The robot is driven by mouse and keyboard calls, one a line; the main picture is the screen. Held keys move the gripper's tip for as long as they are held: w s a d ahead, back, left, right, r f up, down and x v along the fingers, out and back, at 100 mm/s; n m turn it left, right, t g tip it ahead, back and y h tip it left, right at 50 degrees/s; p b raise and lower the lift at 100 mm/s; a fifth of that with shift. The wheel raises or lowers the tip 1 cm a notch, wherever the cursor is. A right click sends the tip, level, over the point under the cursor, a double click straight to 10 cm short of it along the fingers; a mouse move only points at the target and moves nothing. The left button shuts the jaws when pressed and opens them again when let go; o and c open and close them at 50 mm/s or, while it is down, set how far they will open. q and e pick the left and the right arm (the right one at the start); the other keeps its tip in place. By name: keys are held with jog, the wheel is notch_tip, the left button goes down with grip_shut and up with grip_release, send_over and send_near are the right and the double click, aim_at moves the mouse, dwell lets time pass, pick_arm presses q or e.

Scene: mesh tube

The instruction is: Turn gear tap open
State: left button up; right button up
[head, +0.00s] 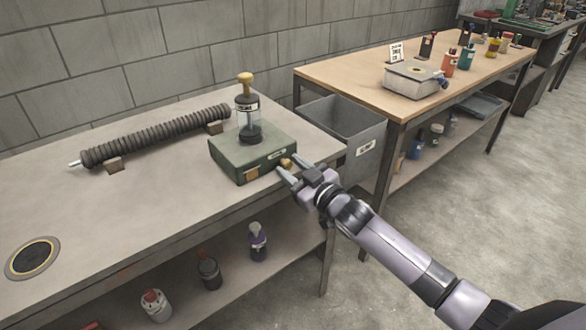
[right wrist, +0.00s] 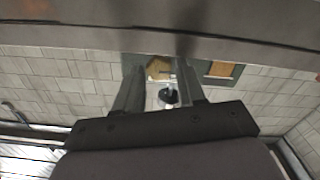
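A green box (head: 228,148) stands near the right end of the grey workbench, with a clear cylinder and a wooden-knobbed plunger (head: 246,79) on top. A small brass-coloured knob (head: 286,163), apparently the gear tap, sticks out of its front right side. My right gripper (head: 287,171) is at this knob, with its fingers open. In the right wrist view the knob (right wrist: 158,69) shows between the two spread fingers (right wrist: 157,78); I cannot tell whether they touch it. My left gripper is not in view.
A ribbed dark tube (head: 155,135) lies on supports behind left on the workbench (head: 130,210). A round dark port (head: 33,257) is at front left. A grey bin (head: 345,125) stands right of the box. Bottles sit on the lower shelf.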

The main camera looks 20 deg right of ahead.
jog(key=v, duration=0.7)
jog(key=shift+p, duration=0.35)
jog(key=shift+s, duration=0.1)
jog(key=s+f+m+g+h+p, duration=0.2)
jog(key=s+f+g+p, duration=0.1)
jog(key=s, duration=0.9)
jog(key=s+f+m+g+h+p, duration=0.2)
jog(key=s+f+p, duration=0.3)
jog(key=s, duration=0.8)
notch_tip(320, 180, down, 3)
jog(key=shift+s+a+f+m+g, duration=0.1)
jog(key=shift+s+a+m+g, duration=0.25)
jog(key=shift+g, duration=0.45)
